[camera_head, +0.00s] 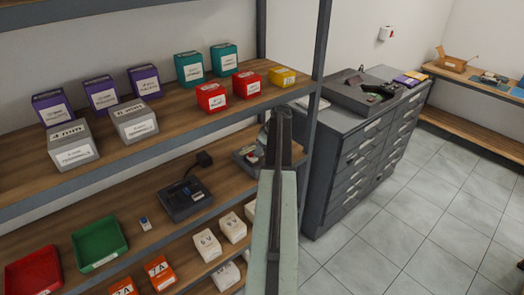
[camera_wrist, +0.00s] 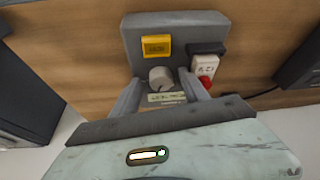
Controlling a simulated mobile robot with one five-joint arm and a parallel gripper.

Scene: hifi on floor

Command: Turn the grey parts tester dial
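The grey parts tester (camera_wrist: 185,30) lies on the wooden shelf in the wrist view, with a yellow display (camera_wrist: 156,46) and a round grey dial (camera_wrist: 160,77). My gripper (camera_wrist: 160,80) is open, one finger on each side of the dial, with a gap showing on both sides. Whether the fingers are level with the dial's height is hard to tell. In the head view my arm hides most of the tester (camera_head: 243,158) and the dial does not show.
A white block marked 12 V (camera_wrist: 207,68) with a red part is on the tester, close to one finger. A black device (camera_head: 185,199) with a cable stands on the same shelf. Boxes (camera_head: 212,97) fill the shelf above. A grey drawer cabinet (camera_head: 350,165) stands to the right.

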